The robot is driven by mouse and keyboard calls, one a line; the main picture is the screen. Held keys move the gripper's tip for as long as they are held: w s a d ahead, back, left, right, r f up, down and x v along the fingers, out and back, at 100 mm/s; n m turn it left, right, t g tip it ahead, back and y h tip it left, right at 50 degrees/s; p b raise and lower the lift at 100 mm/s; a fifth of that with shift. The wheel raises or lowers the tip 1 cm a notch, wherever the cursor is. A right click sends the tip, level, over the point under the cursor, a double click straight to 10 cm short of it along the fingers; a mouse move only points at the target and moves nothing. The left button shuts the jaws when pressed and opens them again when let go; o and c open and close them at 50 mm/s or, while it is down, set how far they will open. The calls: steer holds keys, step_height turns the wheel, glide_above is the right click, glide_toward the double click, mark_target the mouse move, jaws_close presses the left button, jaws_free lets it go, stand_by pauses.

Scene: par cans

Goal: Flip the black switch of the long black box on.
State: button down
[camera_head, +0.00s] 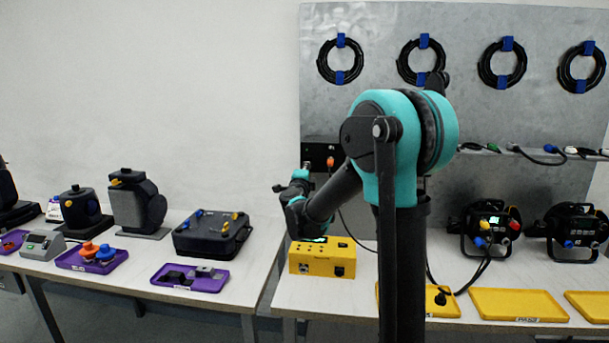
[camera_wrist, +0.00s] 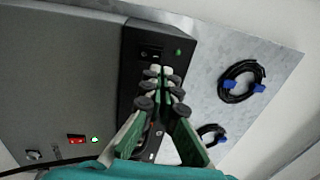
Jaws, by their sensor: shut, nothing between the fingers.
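The long black box (camera_wrist: 133,85) runs down the middle of the wrist view. Its black switch (camera_wrist: 151,52) is near the upper end, with a small green light (camera_wrist: 178,52) to the right. I cannot tell the switch's position. My gripper (camera_wrist: 161,72) is shut and empty, its fingertips just below the switch in the picture; I cannot tell whether they touch the box. In the head view the black box (camera_head: 317,152) is on the metal panel, partly hidden by my arm, and my gripper (camera_head: 306,167) is in front of it.
A grey surface with a red switch (camera_wrist: 76,139) lies left of the box in the wrist view. In the head view, cable coils (camera_head: 341,62) hang on the metal panel (camera_head: 460,40). A yellow box (camera_head: 322,262), yellow trays (camera_head: 517,304) and black lamps (camera_head: 490,228) stand on the table below.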

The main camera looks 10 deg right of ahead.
mark_target(309, 158)
steer(key=x, duration=0.5)
